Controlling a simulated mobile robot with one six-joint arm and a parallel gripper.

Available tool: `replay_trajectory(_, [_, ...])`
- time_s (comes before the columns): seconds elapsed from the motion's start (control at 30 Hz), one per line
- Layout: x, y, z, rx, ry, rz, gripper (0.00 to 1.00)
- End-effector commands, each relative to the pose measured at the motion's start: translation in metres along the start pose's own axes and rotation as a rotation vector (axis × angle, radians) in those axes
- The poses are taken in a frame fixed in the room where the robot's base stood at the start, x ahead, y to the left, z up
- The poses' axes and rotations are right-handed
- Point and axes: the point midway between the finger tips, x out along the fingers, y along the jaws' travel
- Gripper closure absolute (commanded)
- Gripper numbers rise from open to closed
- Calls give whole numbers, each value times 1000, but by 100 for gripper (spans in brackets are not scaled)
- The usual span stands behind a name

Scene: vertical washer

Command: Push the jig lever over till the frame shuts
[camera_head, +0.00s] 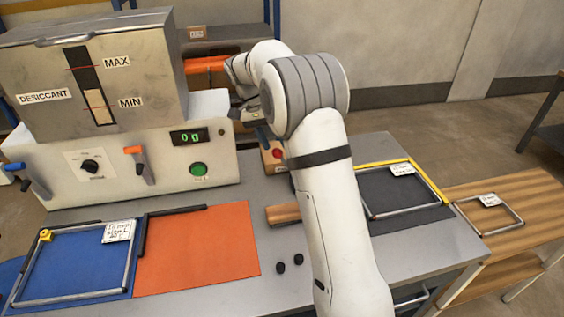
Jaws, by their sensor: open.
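My gripper (243,108) is at the far side of the bench, right of the white machine. My own arm hides much of it; the jaws are open. Another grey frame (408,213) lies on the dark mat at right.
The white machine (60,207) carries a desiccant hopper (150,75), an orange-handled lever (140,163) and a blue-handled lever (28,179). A wooden block (283,214) and two black knobs (289,263) lie near my arm. A third frame (489,232) lies on the wooden side table.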

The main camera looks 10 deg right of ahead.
Motion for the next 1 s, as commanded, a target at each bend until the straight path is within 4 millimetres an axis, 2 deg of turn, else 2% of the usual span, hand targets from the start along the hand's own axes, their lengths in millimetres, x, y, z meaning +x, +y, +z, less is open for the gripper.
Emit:
replay_trajectory(0.17, [11, -5, -4, 17, -4, 14, 54])
replay_trajectory(0.5, [63, -3, -4, 17, -4, 15, 54])
replay_trajectory(0.6, [73, -4, -4, 17, -3, 13, 54])
replay_trajectory(0.77, [80, -3, -4, 17, -2, 12, 54])
replay_trajectory(1.0, [81, -3, -4, 17, -3, 12, 55])
